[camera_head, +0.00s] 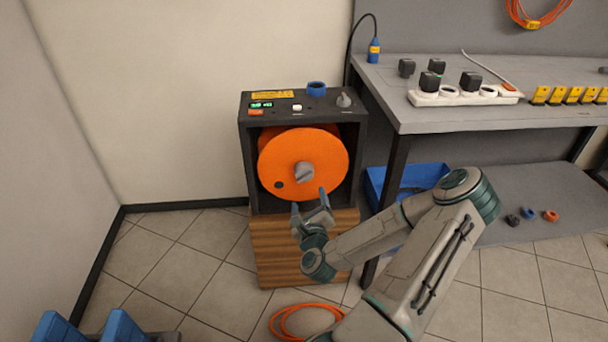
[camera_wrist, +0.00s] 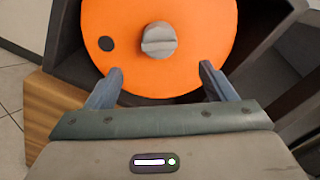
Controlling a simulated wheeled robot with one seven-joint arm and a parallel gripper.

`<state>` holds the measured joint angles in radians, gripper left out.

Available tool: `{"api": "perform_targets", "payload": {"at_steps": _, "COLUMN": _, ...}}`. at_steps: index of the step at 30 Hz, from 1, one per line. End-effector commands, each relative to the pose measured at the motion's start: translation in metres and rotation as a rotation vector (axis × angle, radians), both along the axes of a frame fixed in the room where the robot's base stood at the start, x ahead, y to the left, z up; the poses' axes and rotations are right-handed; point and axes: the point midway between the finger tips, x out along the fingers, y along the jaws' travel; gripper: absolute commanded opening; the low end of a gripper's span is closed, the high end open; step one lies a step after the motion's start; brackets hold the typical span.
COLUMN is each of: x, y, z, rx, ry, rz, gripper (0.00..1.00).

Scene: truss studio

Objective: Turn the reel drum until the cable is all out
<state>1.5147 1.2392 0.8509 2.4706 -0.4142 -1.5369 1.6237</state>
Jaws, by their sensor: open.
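The orange reel drum (camera_head: 325,152) sits in a dark open-fronted housing (camera_head: 247,165) on a wooden block. A grey knob (camera_head: 304,173) sticks out at its centre, and a dark round spot (camera_head: 278,185) is on its lower left face. My gripper (camera_head: 309,197) is open and empty in front of the lower part of the drum. In the wrist view the drum (camera_wrist: 200,75) fills the top, with its knob (camera_wrist: 158,40) above and between my open fingertips (camera_wrist: 160,72). Orange cable (camera_head: 284,318) lies coiled on the floor, partly hidden by my arm.
The housing top carries a green display (camera_head: 261,105), a blue ring (camera_head: 316,89) and a dial (camera_head: 344,100). A grey workbench (camera_head: 420,118) with a power strip stands to the right, a blue crate (camera_head: 374,187) below.

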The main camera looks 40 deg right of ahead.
Motion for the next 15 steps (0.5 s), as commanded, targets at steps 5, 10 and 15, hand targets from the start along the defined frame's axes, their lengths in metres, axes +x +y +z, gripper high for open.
{"api": "perform_targets", "payload": {"at_steps": 5, "x": 0.032, "y": -0.018, "z": 0.000, "rx": -0.004, "ry": 0.000, "rz": 0.002, "gripper": 0.77}}
{"api": "perform_targets", "payload": {"at_steps": 10, "x": 0.063, "y": -0.038, "z": -0.001, "rx": -0.003, "ry": 0.001, "rz": 0.002, "gripper": 0.77}}
{"api": "perform_targets", "payload": {"at_steps": 15, "x": 0.087, "y": -0.053, "z": -0.001, "rx": -0.003, "ry": 0.002, "rz": 0.002, "gripper": 0.77}}
